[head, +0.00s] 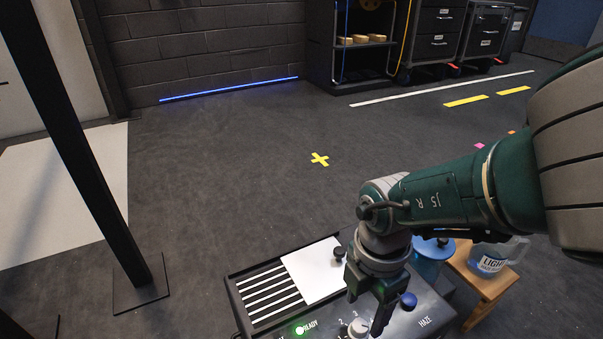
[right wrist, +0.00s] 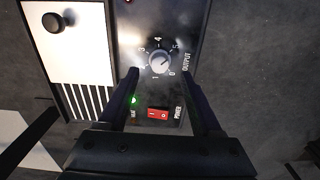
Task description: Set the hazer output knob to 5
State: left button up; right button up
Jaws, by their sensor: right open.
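The hazer output knob (right wrist: 160,62) is a round, light-coloured dial on the dark hazer panel, ringed by numbers and beside the word OUTPUT. In the head view the knob (head: 357,328) shows at the bottom edge, partly hidden by my gripper. I cannot tell surely which number its pointer faces. My right gripper (head: 367,308) is above the hazer (head: 238,300). In the right wrist view its two fingers (right wrist: 162,84) are apart, pointing toward the knob, with nothing held between them. My left gripper is not in view.
A red power switch (right wrist: 158,114) and a lit green light (right wrist: 134,99) sit near the knob. A white plate with a black knob (right wrist: 57,22) covers part of the vents. A wooden stool (head: 489,284) with a jug (head: 490,258) stands at the right. A black post (head: 90,170) stands left.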

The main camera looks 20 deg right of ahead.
aim_at(361, 326)
pick_arm(q)
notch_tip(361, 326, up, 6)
jog(key=p, duration=0.4)
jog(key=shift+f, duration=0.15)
pick_arm(e)
notch_tip(361, 326, up, 6)
jog(key=shift+f, duration=0.2)
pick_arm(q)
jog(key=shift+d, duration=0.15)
